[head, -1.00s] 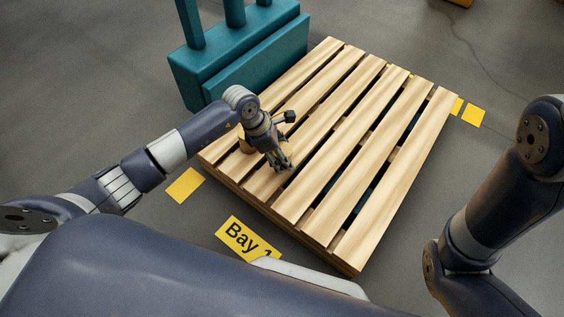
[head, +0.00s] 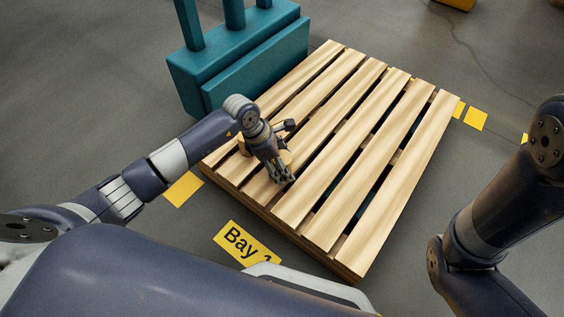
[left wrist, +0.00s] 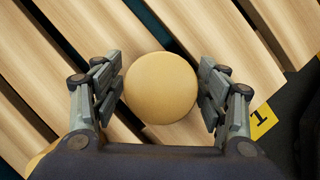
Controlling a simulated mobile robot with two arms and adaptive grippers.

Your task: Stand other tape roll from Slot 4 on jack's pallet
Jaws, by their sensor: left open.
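The pallet (head: 392,150) of pale wooden slats lies on the floor. A tan tape roll (left wrist: 160,88) is between my left fingers in the left wrist view, its round face toward the camera; it seems to rest on the slats. My left gripper (head: 285,180) is open around it, low over the pallet's near left part, with the fingers very close to its sides. A second tan roll (head: 243,147) stands on the slats behind my left wrist, mostly hidden; a tan edge also shows at the lower left of the left wrist view. My right gripper is out of view.
The teal jack (head: 245,60) stands at the pallet's far left edge. A yellow Bay 1 floor label (head: 245,245) lies before the pallet, with yellow floor squares (head: 183,189) beside it. The pallet's middle and right slats are bare.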

